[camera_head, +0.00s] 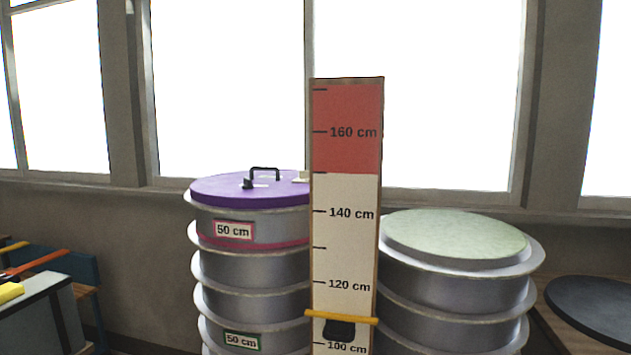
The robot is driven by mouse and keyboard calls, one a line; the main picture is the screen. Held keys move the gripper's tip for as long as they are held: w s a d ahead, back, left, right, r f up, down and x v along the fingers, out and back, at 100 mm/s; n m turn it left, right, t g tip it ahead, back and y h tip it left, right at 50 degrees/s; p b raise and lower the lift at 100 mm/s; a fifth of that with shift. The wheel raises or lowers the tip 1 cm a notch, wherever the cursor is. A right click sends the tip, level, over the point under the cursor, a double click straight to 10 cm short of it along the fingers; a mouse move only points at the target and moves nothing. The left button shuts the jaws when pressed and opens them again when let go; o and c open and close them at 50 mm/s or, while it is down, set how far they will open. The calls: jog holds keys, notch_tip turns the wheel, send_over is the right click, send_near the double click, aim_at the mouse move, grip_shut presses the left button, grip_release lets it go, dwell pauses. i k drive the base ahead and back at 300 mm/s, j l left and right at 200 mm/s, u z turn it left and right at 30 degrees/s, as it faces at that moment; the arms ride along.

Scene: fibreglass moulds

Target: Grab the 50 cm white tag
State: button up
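A white tag reading "50 cm" with a red border (233,231) is on the upper side of a stack of grey metal moulds (262,268) left of centre. A second white "50 cm" tag with a green border (242,341) is lower on the same stack, near the bottom edge of the view. A purple lid (225,190) with a black handle (265,172) covers this stack. A small pale item (301,176) on the lid is partly hidden by the measuring board; I cannot tell what it is. My gripper is not in view.
A tall measuring board (346,235) with a yellow bar (341,317) and a black piece stands in front, between the two stacks. A second mould stack with a pale green top (455,238) is at right. A dark round disc (595,308) lies far right; a grey case (38,318) is far left.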

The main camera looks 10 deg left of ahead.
aim_at(304, 175)
jog(key=i+l+u, duration=0.1)
jog(key=i+l, duration=0.15)
jog(key=i, duration=0.15)
jog(key=i+l, duration=0.35)
jog(key=i+j+u, duration=0.05)
jog(key=i, duration=0.05)
